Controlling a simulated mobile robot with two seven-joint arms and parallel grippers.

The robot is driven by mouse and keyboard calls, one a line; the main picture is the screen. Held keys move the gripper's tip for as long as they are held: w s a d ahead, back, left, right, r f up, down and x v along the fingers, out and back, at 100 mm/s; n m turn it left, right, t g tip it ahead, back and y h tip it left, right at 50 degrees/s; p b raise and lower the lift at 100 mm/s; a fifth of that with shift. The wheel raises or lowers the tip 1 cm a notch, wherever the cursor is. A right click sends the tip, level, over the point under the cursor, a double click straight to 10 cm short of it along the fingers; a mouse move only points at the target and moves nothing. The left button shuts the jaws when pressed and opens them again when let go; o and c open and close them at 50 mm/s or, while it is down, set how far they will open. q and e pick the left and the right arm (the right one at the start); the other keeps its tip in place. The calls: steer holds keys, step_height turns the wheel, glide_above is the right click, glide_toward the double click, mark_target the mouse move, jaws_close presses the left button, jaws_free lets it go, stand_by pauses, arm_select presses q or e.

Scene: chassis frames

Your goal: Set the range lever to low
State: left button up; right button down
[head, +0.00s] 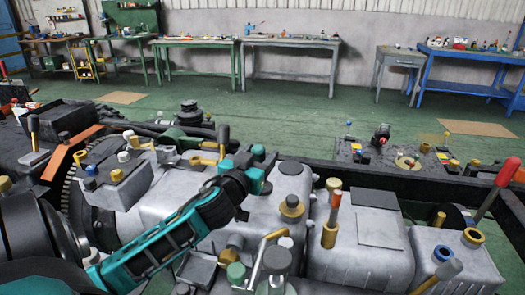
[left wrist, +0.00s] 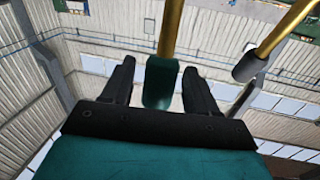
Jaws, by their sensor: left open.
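My left gripper (head: 262,165) reaches in over the grey gearbox casing (head: 330,250), its teal body low and left of its fingers. In the left wrist view its two black fingers (left wrist: 158,88) are open. No readable label shows which is the range lever.
An orange-gripped lever (head: 331,225) rises right of my gripper, and a red-gripped lever (head: 496,190) stands at the far right. Workbenches (head: 290,45) line the back wall beyond open green floor.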

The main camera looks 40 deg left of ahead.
arm_select(q)
steer(key=shift+x, duration=1.05)
steer(key=shift+c, duration=0.4)
jaws_close()
